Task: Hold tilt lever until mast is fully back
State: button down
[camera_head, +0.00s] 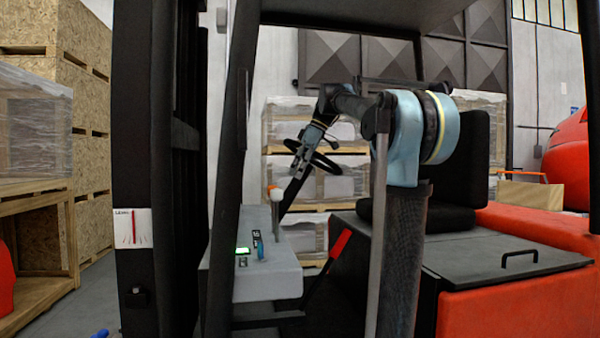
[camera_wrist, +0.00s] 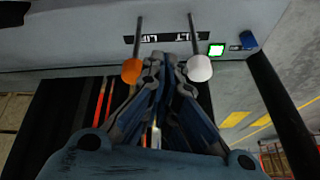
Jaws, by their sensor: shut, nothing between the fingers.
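In the wrist view, one lever has an orange knob (camera_wrist: 132,71) and the other a white knob (camera_wrist: 199,68). Between their stems is a dark label (camera_wrist: 160,38) with partly hidden lettering. My gripper (camera_wrist: 166,60) is shut and empty, its fingertips between the knobs, nearer the orange one; contact cannot be told. In the head view, the orange-and-white knobs (camera_head: 276,190) overlap above the grey console (camera_head: 253,277), and my gripper (camera_head: 298,160) is small beside the steering wheel. The dark mast (camera_head: 150,130) looks about upright. A white scale card (camera_head: 132,228) on it has a red mark.
The steering wheel (camera_head: 325,163) is close to my gripper. The console carries a lit green display (camera_head: 243,251) and a blue part (camera_head: 260,247). A black seat (camera_head: 445,219) and a red lever (camera_head: 340,244) are right of the console. Stacked crates (camera_head: 85,130) are at left.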

jog(key=s+d+f+m+h, duration=0.1)
jog(key=s+d+f+m, duration=0.4)
jog(key=s+f, duration=0.4)
jog(key=s+d+f+m+t+h, duration=0.1)
jog(key=s+d+f+m, duration=0.4)
jog(key=f, duration=1.7)
jog(key=s+d+f+m+t+h, duration=0.1)
jog(key=s+d+f+m+h, duration=0.2)
jog(key=s+f, duration=1.2)
jog(key=d+m, duration=0.3)
jog(key=shift+s+f, duration=0.2)
jog(key=shift+s, duration=0.05)
jog(key=shift+a, duration=0.2)
